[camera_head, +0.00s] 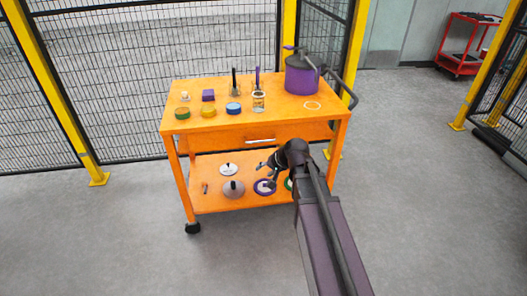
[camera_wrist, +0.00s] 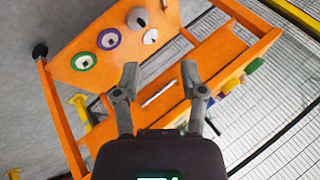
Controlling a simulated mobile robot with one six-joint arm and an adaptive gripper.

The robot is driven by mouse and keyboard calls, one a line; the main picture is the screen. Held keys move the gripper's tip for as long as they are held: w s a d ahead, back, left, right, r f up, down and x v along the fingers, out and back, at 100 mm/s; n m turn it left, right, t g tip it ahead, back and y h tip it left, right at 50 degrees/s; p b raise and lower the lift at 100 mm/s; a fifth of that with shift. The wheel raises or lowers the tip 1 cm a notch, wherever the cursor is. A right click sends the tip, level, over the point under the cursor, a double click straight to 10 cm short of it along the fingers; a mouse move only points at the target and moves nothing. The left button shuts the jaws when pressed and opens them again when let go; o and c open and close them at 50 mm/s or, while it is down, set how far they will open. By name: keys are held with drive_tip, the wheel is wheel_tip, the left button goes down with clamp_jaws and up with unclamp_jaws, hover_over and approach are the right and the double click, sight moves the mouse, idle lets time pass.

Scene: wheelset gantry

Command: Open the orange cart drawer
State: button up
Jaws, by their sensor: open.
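The orange cart (camera_head: 176,140) stands in front of a mesh fence. Its drawer (camera_head: 225,139) is under the top board, and its front looks flush with the cart in the head view. A pale bar handle (camera_head: 261,140) is on the drawer front. In the wrist view the drawer (camera_wrist: 183,85) shows with the handle (camera_wrist: 158,94) between and beyond my fingertips. My gripper (camera_wrist: 160,80) is open and empty, with a finger on each side of the handle in the picture. In the head view my gripper (camera_head: 265,173) is below and in front of the handle, apart from it.
The cart top holds a purple pot (camera_head: 301,80), a glass jar (camera_head: 258,102) and several small coloured items. The lower shelf (camera_head: 212,206) holds several discs. A yellow fence post (camera_head: 98,178) stands at left. A red cart (camera_head: 461,66) is far right. Floor in front is clear.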

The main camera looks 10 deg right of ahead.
drive_tip(key=w+d+f+m+t+y+b, duration=0.2)
drive_tip(key=w+f+m+t+b, duration=0.25)
drive_tip(key=w+b, duration=0.4)
drive_tip(key=m+t+h+b, duration=0.1)
drive_tip(key=m+t+b, duration=0.45)
drive_tip(key=b, duration=0.35)
approach(262, 141)
drive_tip(key=v, duration=0.3)
drive_tip(key=shift+d+r+g, duration=0.25)
drive_tip(key=shift+r+g, duration=0.05)
drive_tip(key=shift+g, duration=0.1)
drive_tip(key=b+x, duration=0.2)
drive_tip(key=x, duration=1.1)
drive_tip(key=shift+w+f, duration=0.15)
drive_tip(key=shift+w, duration=0.2)
